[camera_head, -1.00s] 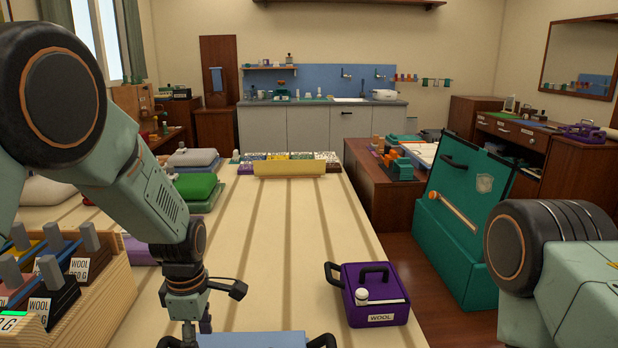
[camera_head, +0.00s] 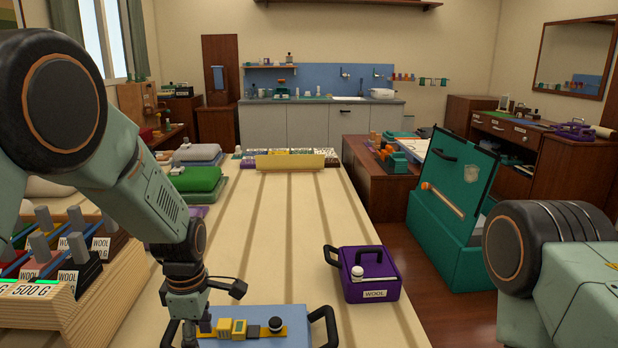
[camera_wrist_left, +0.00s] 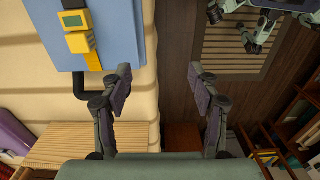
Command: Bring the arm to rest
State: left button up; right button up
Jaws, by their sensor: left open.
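My left arm comes in from the left in the head view, with my left gripper (camera_head: 190,330) low over the near part of the table, partly cut off by the bottom edge. In the left wrist view the left gripper (camera_wrist_left: 158,85) is open, with its two fingers apart and nothing between them. A blue case (camera_head: 265,322) with black handles lies beside it on the table. The case also shows at the upper left of the left wrist view (camera_wrist_left: 120,35). Of my right arm, only a shoulder part shows at the right; its gripper is out of view.
A purple box (camera_head: 369,274) labelled WOOL stands on the striped table (camera_head: 284,220). A wooden rack (camera_head: 95,300) of WOOL blocks is at the left. A green chest (camera_head: 440,235) with its lid up stands right of the table. The table's middle is clear.

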pick_arm(q)
jog(key=s+a+f+m+t, duration=0.2)
jog(key=s+f+m+t, duration=0.2)
jog(key=s+f+m, duration=1)
jog(key=s+f+m+g, duration=0.3)
jog(key=s+m+g, duration=0.1)
jog(key=s, duration=1.6)
jog(key=shift+s, duration=0.3)
pick_arm(e)
jog(key=shift+s+d, duration=0.1)
jog(key=shift+s, duration=0.2)
pick_arm(q)
jog(key=shift+s, duration=0.1)
